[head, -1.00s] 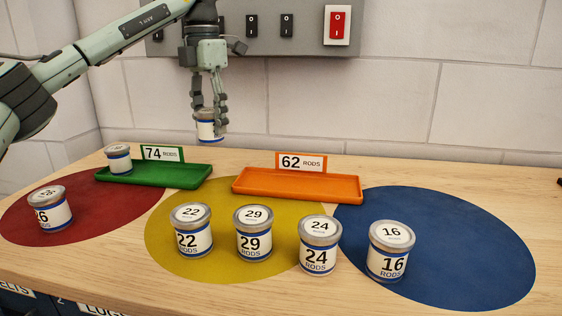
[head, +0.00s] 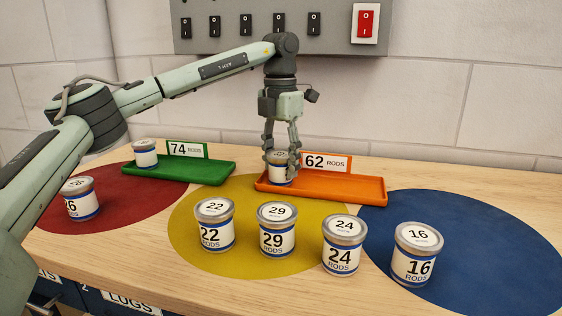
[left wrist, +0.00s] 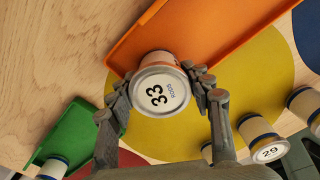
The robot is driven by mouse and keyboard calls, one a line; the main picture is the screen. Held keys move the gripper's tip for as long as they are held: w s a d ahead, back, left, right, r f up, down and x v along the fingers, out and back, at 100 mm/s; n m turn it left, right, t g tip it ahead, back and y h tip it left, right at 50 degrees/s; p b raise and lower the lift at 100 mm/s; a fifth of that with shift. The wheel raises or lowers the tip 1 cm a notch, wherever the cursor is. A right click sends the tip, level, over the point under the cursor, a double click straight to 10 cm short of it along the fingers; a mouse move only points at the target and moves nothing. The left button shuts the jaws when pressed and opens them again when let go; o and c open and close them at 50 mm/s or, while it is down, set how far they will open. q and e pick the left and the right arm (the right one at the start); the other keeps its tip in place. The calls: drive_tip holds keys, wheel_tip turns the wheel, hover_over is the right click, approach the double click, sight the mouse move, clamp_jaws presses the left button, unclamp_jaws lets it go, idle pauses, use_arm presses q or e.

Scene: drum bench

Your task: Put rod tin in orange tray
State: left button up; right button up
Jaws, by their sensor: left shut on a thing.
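My left gripper (head: 281,160) is shut on a rod tin (head: 279,175) at the left end of the orange tray (head: 340,188). In the left wrist view the held tin (left wrist: 160,92) reads 33 and sits between the fingers, over the near edge of the orange tray (left wrist: 200,40). I cannot tell whether its base touches the tray floor. The rest of the orange tray is empty, and a sign (head: 327,162) behind it reads 62 rods. My right gripper is not in view.
Tins 22 (head: 214,225), 29 (head: 277,229), 24 (head: 343,245) and 16 (head: 416,254) stand in a front row. Another tin (head: 79,199) stands on the red disc. The green tray (head: 200,172) holds one tin (head: 145,153) under a 74 sign (head: 187,149).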

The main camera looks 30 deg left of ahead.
sight(282, 153)
use_arm(q)
drive_tip(key=shift+f, duration=0.15)
drive_tip(key=o, duration=1.3)
drive_tip(key=shift+r, duration=0.2)
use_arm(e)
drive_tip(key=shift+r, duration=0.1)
use_arm(q)
drive_tip(key=shift+r, duration=0.3)
wheel_tip(282, 153, up, 7)
drive_tip(key=shift+f, duration=0.15)
wheel_tip(282, 153, up, 4)
drive_tip(key=shift+p, duration=0.55)
drive_tip(key=shift+r, duration=0.4)
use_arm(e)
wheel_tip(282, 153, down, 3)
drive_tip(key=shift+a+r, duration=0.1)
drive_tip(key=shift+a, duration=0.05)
